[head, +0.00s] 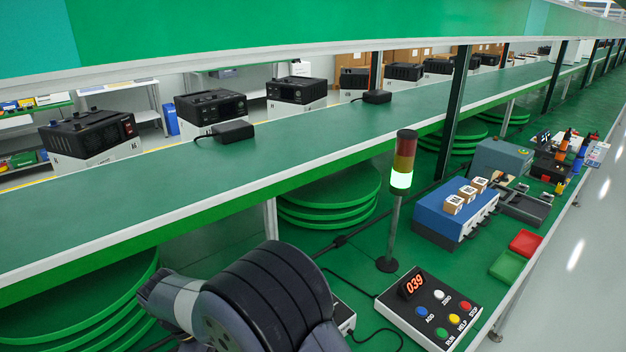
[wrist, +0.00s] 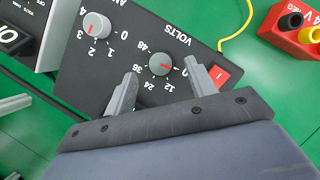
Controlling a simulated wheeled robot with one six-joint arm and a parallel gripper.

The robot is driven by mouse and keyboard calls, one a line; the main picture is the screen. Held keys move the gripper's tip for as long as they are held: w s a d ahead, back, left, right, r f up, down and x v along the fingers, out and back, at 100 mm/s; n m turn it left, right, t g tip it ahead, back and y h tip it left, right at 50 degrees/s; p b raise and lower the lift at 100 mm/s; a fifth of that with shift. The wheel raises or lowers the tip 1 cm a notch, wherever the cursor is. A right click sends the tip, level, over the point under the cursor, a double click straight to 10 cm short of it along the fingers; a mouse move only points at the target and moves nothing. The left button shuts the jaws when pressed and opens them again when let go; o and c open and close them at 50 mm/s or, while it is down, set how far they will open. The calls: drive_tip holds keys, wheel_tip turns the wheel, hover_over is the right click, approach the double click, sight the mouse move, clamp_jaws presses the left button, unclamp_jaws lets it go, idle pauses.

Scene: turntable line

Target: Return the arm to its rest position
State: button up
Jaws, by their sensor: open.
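In the wrist view my gripper (wrist: 160,70) is open, its two grey fingers apart and nothing held between them. The fingers are over a dark panel (wrist: 115,60) and stand on either side of its VOLTS knob (wrist: 162,64). Whether they touch the panel I cannot tell. In the head view my arm (head: 265,300) shows at the bottom as a thick dark joint with a grey link. The gripper itself cannot be made out there.
The panel also has a second knob (wrist: 95,25) and a red switch (wrist: 219,75). A red terminal block (wrist: 295,30) and yellow wire lie beside it. In the head view, a signal tower (head: 402,175) lit green and a button box (head: 430,308) reading 039 stand right of my arm.

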drive_tip(key=v, duration=0.8)
drive_tip(key=x, duration=1)
drive_tip(key=shift+d+f, duration=0.2)
drive_tip(key=shift+f+m, duration=0.1)
drive_tip(key=shift+m, duration=0.4)
drive_tip(key=m+g, duration=0.2)
drive_tip(key=m, duration=0.2)
drive_tip(key=shift+w+p, duration=0.15)
drive_tip(key=shift+p, duration=0.25)
drive_tip(key=m+y, duration=0.1)
drive_tip(key=m, duration=0.2)
drive_tip(key=m+g+y, duration=0.1)
drive_tip(key=m, duration=0.2)
drive_tip(key=shift+w+d+m+g, duration=0.1)
drive_tip(key=shift+d+m+g, duration=0.1)
drive_tip(key=shift+m+g, duration=0.15)
drive_tip(key=m+y, duration=0.1)
drive_tip(key=m, duration=0.2)
drive_tip(key=m+y, duration=0.1)
drive_tip(key=m, duration=0.2)
drive_tip(key=shift+d+m+g+y, duration=0.15)
drive_tip(key=shift+m+g+y, duration=0.1)
drive_tip(key=shift+m+y, duration=0.15)
drive_tip(key=m+y, duration=0.1)
drive_tip(key=m, duration=0.1)
drive_tip(key=m+t+y, duration=0.1)
drive_tip(key=m, duration=0.2)
drive_tip(key=shift+d+m, duration=0.1)
drive_tip(key=shift+m, duration=0.25)
drive_tip(key=shift+d, duration=0.1)
